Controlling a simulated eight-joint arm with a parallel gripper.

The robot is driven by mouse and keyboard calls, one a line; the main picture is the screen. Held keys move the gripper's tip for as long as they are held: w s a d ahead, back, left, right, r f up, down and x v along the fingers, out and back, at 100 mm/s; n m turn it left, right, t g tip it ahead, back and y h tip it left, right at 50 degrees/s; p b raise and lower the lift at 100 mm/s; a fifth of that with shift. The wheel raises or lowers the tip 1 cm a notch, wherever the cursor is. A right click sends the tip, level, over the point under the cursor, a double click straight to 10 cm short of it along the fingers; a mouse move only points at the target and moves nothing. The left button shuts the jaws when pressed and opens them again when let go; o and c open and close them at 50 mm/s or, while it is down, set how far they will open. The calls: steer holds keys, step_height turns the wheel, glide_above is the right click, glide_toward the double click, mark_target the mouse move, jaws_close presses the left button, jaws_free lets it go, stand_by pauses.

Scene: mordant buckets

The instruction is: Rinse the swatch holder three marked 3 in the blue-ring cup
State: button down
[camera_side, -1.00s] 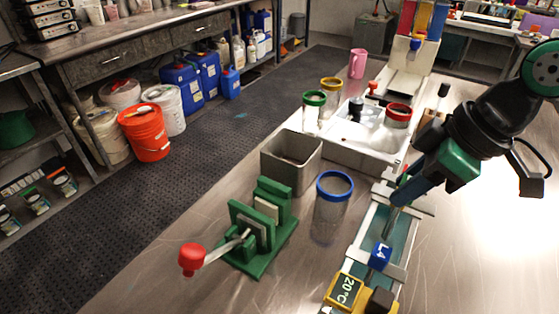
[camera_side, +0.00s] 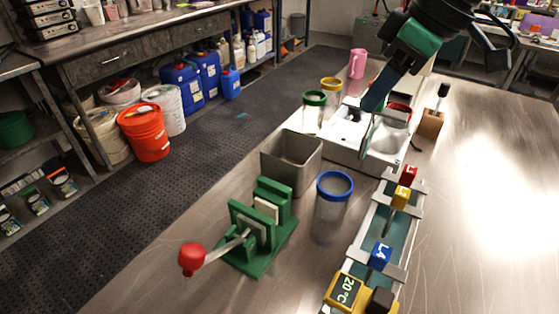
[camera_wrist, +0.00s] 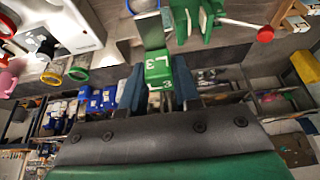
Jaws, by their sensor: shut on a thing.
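The swatch holder three is a green block marked L 3 (camera_wrist: 158,70) with a flat grey plate, in the wrist view. My gripper (camera_wrist: 159,84) is shut on this block between its blue fingers. In the side view my gripper (camera_side: 376,98) is raised in front of the white sink, with the holder's thin plate (camera_side: 366,135) hanging below it. The blue-ring cup (camera_side: 333,200) is clear glass and stands upright on the bench, lower and nearer the camera than my gripper. Its blue ring (camera_wrist: 143,5) shows at the wrist view's top edge.
A rack (camera_side: 388,232) holds red (camera_side: 408,175), yellow (camera_side: 401,197) and blue (camera_side: 381,256) holders. A grey bin (camera_side: 291,160) and a green press with a red-knobbed lever (camera_side: 192,259) stand left of the cup. Green-ring (camera_side: 314,110), yellow-ring (camera_side: 331,88) and red-ring (camera_side: 397,114) cups stand behind.

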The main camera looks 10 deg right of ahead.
steer(key=w+a+f, duration=0.1)
steer(key=w+f, duration=0.3)
steer(key=shift+w+f, duration=0.2)
steer(key=shift+f, duration=0.15)
steer(key=shift+f, duration=0.1)
step_height(320, 180, down, 11)
stand_by(1.1)
steer(key=shift+r, duration=0.25)
stand_by(0.7)
steer(key=shift+f, duration=0.2)
steer(key=shift+r, duration=0.15)
stand_by(0.4)
stand_by(0.8)
